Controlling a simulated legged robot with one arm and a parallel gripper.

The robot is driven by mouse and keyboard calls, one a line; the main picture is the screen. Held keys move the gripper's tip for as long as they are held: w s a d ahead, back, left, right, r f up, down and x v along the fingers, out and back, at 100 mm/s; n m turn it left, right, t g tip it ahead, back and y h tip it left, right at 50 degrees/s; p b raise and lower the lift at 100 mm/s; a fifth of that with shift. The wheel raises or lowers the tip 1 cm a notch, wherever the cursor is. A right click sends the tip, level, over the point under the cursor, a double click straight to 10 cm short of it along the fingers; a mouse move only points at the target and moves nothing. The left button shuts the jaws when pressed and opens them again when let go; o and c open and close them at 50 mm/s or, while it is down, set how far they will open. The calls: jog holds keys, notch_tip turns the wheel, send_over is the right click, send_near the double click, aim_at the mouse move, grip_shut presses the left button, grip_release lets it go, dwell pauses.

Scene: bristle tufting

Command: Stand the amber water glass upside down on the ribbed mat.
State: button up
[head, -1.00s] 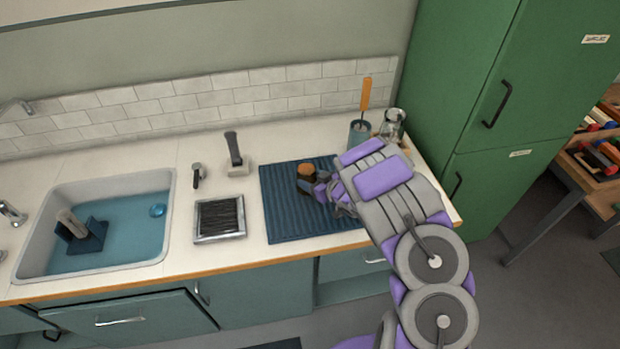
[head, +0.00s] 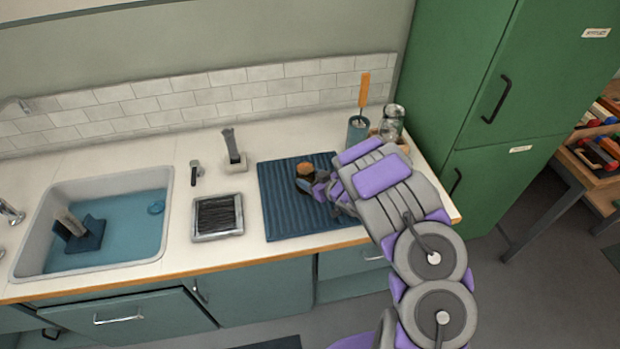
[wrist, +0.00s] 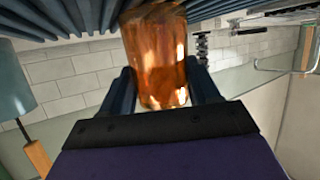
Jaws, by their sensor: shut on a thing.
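The amber water glass (head: 305,168) is over the middle of the blue ribbed mat (head: 283,222), at or very near its surface. My gripper (head: 317,187) reaches in from the right and is shut on the glass. In the wrist view, which is turned over, the amber glass (wrist: 155,50) sits between the two dark fingers of my gripper (wrist: 160,72). One end of it meets the mat's ribs (wrist: 75,15) at the top of that view. The glass looks upright in line; I cannot clearly tell which end is the rim.
A teal cup with an orange-handled brush (head: 358,130) and a clear jar (head: 391,123) stand behind my arm. A bristle tray (head: 218,217) and a dark-handled tool in a pale holder (head: 233,150) are left of the mat. The sink (head: 95,225) is further left.

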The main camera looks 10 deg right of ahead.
jog(key=shift+a+f, duration=0.1)
jog(key=shift+f, duration=0.15)
jog(key=o, duration=1.4)
